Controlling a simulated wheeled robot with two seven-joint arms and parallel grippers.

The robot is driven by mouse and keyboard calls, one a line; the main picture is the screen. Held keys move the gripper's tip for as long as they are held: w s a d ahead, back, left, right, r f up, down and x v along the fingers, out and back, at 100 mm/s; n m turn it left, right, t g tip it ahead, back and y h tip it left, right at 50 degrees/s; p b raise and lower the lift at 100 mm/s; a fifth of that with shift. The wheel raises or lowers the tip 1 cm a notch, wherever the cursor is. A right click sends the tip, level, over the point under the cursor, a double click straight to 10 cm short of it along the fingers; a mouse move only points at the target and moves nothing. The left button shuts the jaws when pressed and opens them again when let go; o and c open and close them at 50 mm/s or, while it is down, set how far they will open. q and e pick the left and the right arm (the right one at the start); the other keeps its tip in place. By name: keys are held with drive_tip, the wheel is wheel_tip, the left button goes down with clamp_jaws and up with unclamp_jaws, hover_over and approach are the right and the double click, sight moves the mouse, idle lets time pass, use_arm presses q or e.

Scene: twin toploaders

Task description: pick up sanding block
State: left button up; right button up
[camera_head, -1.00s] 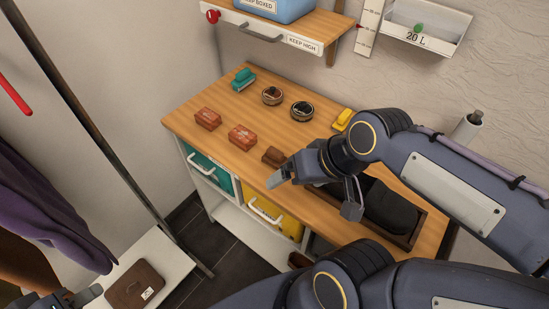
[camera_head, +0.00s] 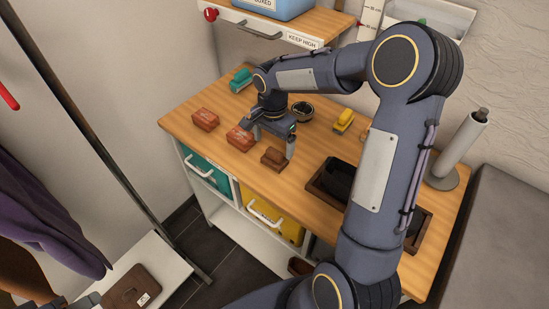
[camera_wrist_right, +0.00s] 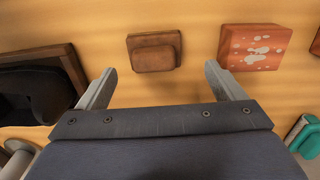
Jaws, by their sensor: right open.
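A small brown block (camera_head: 273,158), which may be the sanding block, lies on the wooden worktop (camera_head: 240,175). My right gripper (camera_head: 269,149) is open and empty, pointing down above the worktop beside this block. In the right wrist view the brown block (camera_wrist_right: 154,52) lies just ahead of the gap between the open fingers (camera_wrist_right: 160,74), apart from both. A reddish block (camera_head: 240,139) is close to the left finger in the head view; it shows with pale specks in the wrist view (camera_wrist_right: 252,46). My left gripper (camera_head: 86,301) shows only partly at the bottom left.
Another reddish block (camera_head: 206,119), a teal handled tool (camera_head: 240,80), a round tin (camera_head: 303,111) and a yellow tool (camera_head: 343,121) stand around. A dark tray (camera_head: 318,183) with black cloth lies right. A shelf (camera_head: 285,25) overhangs the back.

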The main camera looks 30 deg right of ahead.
sight(275, 150)
drive_tip(key=f, duration=0.3)
drive_tip(key=f+p, duration=0.1)
drive_tip(key=f, duration=0.1)
drive_tip(key=shift+s+d, duration=0.2)
drive_tip(key=shift+s, duration=0.1)
drive_tip(key=c, duration=1.1)
drive_tip(key=shift+c, duration=0.2)
drive_tip(key=shift+r, duration=0.55)
wheel_tip(275, 150, up, 2)
drive_tip(key=shift+a+r, duration=0.1)
drive_tip(key=shift+r, duration=0.15)
drive_tip(key=s+a+r+b, duration=0.3)
drive_tip(key=s+a+r, duration=0.4)
drive_tip(key=s, duration=0.5)
wheel_tip(275, 150, up, 2)
drive_tip(key=shift+r, duration=0.2)
drive_tip(key=shift+a, duration=0.1)
